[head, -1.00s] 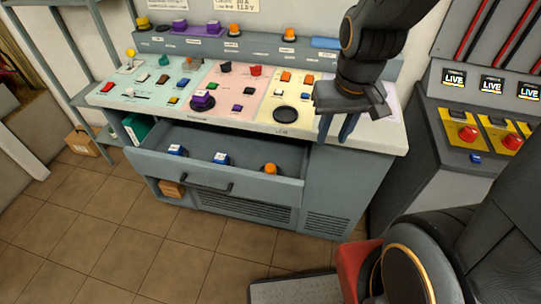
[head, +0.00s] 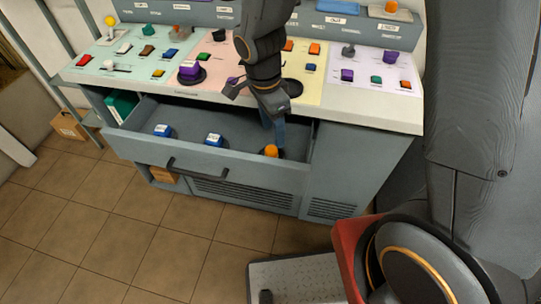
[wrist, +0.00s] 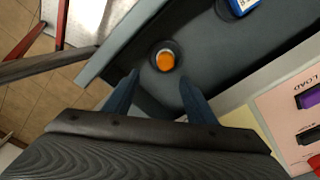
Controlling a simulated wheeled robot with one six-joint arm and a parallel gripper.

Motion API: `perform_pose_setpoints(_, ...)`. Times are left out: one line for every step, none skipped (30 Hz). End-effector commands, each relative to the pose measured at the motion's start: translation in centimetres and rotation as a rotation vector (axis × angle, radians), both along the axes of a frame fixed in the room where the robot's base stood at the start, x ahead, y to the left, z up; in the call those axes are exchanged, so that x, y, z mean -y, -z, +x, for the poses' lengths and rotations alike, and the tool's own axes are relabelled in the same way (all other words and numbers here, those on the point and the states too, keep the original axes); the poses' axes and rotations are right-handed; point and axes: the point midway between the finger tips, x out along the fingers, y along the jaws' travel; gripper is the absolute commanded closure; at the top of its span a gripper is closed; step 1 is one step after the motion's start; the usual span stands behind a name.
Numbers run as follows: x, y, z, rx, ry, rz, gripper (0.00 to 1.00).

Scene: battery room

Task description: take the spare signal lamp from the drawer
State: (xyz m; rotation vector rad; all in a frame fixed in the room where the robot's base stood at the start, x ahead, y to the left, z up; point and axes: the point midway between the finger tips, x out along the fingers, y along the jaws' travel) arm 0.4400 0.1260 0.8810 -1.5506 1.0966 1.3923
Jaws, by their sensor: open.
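The spare signal lamp is a small orange dome on a dark round base (head: 271,151). It stands at the right end of the open grey drawer (head: 250,174), and it also shows in the wrist view (wrist: 165,61). My gripper (head: 274,138) is open and empty, pointing down into the drawer with its blue fingers close to the lamp. In the wrist view, the fingertips (wrist: 160,80) spread to either side, with the lamp just beyond the gap between them. Whether a finger touches the lamp cannot be told.
Two blue items (head: 162,130) (head: 213,139) lie farther left in the drawer. The sloped console (head: 380,114), covered with buttons and knobs, overhangs the drawer at the back. The drawer front with its dark handle (head: 200,173) stands out over the tiled floor.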

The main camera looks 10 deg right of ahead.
Motion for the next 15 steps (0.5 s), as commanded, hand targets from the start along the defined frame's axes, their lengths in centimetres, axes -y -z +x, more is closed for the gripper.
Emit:
perform_pose_setpoints(-0.5, 0.8, 0.1, 0.001, 0.031, -0.004, 0.49)
perform_pose_setpoints(-0.7, 1.0, 0.2, 0.002, 0.05, -0.006, 0.49)
perform_pose_setpoints(-0.9, 1.3, 0.2, 0.003, 0.07, -0.008, 0.49)
perform_pose_setpoints(-1.0, 1.4, 0.2, 0.003, 0.081, -0.009, 0.49)
perform_pose_setpoints(-1.1, 1.6, 0.2, 0.004, 0.09, -0.009, 0.49)
perform_pose_setpoints(-1.1, 1.8, 0.3, 0.004, 0.097, -0.01, 0.49)
perform_pose_setpoints(-1.1, 2.0, 0.3, 0.005, 0.101, -0.011, 0.49)
perform_pose_setpoints(-1.1, 2.2, 0.3, 0.005, 0.103, -0.011, 0.49)
perform_pose_setpoints(-1.0, 2.5, 0.3, 0.005, 0.104, -0.012, 0.49)
perform_pose_setpoints(-1.0, 2.8, 0.3, 0.005, 0.104, -0.012, 0.49)
perform_pose_setpoints(-1.0, 3.1, 0.3, 0.005, 0.104, -0.012, 0.49)
perform_pose_setpoints(-0.9, 3.5, 0.3, 0.004, 0.104, -0.012, 0.49)
perform_pose_setpoints(-0.9, 3.7, 0.3, 0.004, 0.104, -0.011, 0.49)
perform_pose_setpoints(-0.9, 3.9, 0.3, 0.005, 0.102, -0.01, 0.49)
perform_pose_setpoints(-0.9, 4.1, 0.4, 0.005, 0.102, -0.01, 0.49)
